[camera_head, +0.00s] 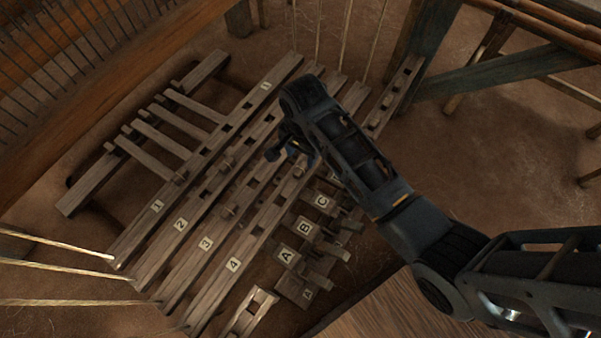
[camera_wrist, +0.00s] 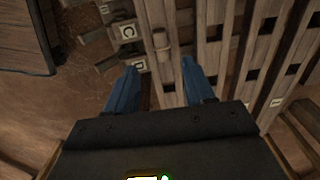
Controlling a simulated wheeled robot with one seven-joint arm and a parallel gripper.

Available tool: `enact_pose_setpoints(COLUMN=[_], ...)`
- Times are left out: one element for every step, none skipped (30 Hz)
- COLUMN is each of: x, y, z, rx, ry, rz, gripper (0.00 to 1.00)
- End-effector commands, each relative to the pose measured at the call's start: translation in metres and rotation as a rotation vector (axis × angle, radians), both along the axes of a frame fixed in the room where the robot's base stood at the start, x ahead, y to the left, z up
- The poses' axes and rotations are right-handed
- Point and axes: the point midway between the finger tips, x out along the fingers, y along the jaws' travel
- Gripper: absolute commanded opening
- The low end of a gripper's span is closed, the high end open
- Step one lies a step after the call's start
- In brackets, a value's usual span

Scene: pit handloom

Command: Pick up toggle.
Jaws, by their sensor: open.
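Several short wooden pegs that look like toggles stand in slotted bars; I cannot tell which one the task means. In the head view one peg (camera_head: 299,171) sits on the bar tagged 4 (camera_head: 233,265), just beside and below my gripper (camera_head: 283,152). In the wrist view a light peg (camera_wrist: 161,45) lies just beyond my blue fingertips (camera_wrist: 160,75), roughly in line with the gap. My gripper is open and empty above the bars.
Wooden blocks tagged A (camera_head: 286,256), B (camera_head: 304,228) and C (camera_head: 322,201) lie right of the bars; a D tag (camera_wrist: 139,65) is close to one finger. Cords (camera_head: 65,243) run at left and top. A timber frame (camera_head: 510,72) stands upper right, with bare earth floor below it.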

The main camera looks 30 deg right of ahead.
Motion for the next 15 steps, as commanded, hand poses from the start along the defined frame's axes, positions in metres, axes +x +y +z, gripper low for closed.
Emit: enact_pose_setpoints(x=[0.002, 0.002, 0.002, 0.002, 0.002, 0.002, 0.002, 0.002, 0.002, 0.002, 0.003, 0.003, 0.003, 0.003, 0.003], y=[-0.002, -0.003, -0.003, -0.003, -0.003, -0.003, -0.003, -0.003, -0.003, -0.003, -0.003, -0.002, -0.002, -0.001, -0.001], z=[-0.003, -0.005, -0.008, -0.011, -0.014, -0.019, -0.022, -0.024, -0.027, -0.029, -0.030, -0.033, -0.037, -0.041, -0.047], rx=[-0.004, -0.005, -0.006, -0.006, -0.006, -0.006, -0.006, -0.006, -0.006, -0.005, -0.006, -0.006, -0.005, -0.005, -0.006], ry=[0.009, 0.013, 0.016, 0.017, 0.017, 0.017, 0.017, 0.017, 0.016, 0.015, 0.014, 0.014, 0.014, 0.015, 0.016], rz=[-0.006, -0.008, -0.010, -0.010, -0.010, -0.010, -0.010, -0.010, -0.010, -0.010, -0.010, -0.010, -0.010, -0.010, -0.009], gripper=[0.53, 0.53, 0.53, 0.53, 0.53, 0.53, 0.53, 0.53, 0.53, 0.53, 0.53, 0.53, 0.53, 0.53, 0.53])
